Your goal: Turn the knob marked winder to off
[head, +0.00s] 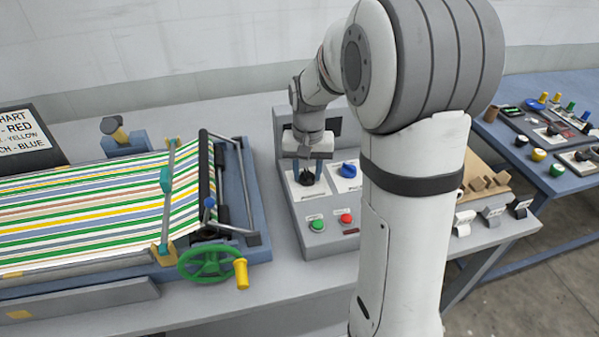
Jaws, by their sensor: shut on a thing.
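My gripper (307,172) points down over the grey control panel (292,207) in the middle of the table. It is shut on a black knob (306,179) on a white plate at the panel's left. A blue knob (348,170) sits on a white plate just to the right. The markings by the knobs are too small to read, so I cannot tell which one is marked winder. The fingers partly hide the black knob, and its pointing direction is not clear. My arm covers the panel's right side.
A green button (317,225) and a red button (346,218) sit on the panel's front part. Left is the press with striped cloth (90,210) and a green handwheel (207,263). A blue side table (567,184) with more controls stands right.

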